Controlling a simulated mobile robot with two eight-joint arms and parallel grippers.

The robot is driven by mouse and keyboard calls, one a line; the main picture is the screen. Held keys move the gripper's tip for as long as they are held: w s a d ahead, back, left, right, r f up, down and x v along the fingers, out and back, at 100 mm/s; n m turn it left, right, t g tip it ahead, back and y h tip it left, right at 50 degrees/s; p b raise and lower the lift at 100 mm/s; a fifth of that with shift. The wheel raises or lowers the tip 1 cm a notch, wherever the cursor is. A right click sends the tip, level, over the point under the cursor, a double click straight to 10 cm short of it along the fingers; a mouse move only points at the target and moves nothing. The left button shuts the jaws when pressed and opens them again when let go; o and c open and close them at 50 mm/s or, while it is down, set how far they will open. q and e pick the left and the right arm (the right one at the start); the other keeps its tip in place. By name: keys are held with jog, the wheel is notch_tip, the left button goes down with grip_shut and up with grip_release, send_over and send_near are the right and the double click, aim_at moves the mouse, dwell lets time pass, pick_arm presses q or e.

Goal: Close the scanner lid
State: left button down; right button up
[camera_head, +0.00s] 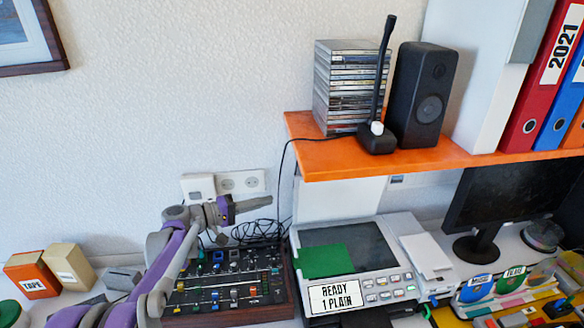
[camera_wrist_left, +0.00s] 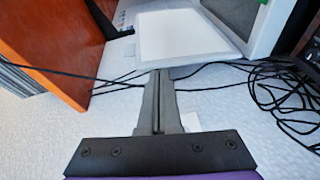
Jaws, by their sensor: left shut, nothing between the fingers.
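The scanner (camera_head: 392,263) stands on the desk below the orange shelf. Its white lid (camera_head: 338,200) is raised at the back, its top running up behind the shelf edge; a green sheet (camera_head: 325,261) lies on the dark glass. My left gripper (camera_head: 263,205) is shut and empty, pointing right, left of the lid near the wall. In the left wrist view its closed fingers (camera_wrist_left: 160,72) point at the edge of the white lid (camera_wrist_left: 185,38); I cannot tell whether they touch it. My right gripper is not in view.
The orange shelf (camera_head: 415,157) overhangs the lid, carrying a CD stack (camera_head: 345,85), a black antenna device (camera_head: 377,138) and a speaker (camera_head: 422,95). A mixer (camera_head: 232,285) and loose black cables (camera_head: 255,232) lie below my left arm. A monitor (camera_head: 505,205) stands at right.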

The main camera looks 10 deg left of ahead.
pick_arm(q)
jog(key=w+d+r+t+h+p, duration=0.1)
jog(key=w+d+r, duration=0.1)
jog(key=w+d, duration=0.3)
jog(key=w, duration=0.3)
jog(key=shift+w+r, duration=0.2)
jog(key=shift+w, duration=0.2)
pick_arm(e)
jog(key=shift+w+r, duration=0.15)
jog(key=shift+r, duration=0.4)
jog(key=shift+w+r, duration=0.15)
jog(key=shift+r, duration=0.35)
pick_arm(q)
jog(key=shift+s, duration=0.1)
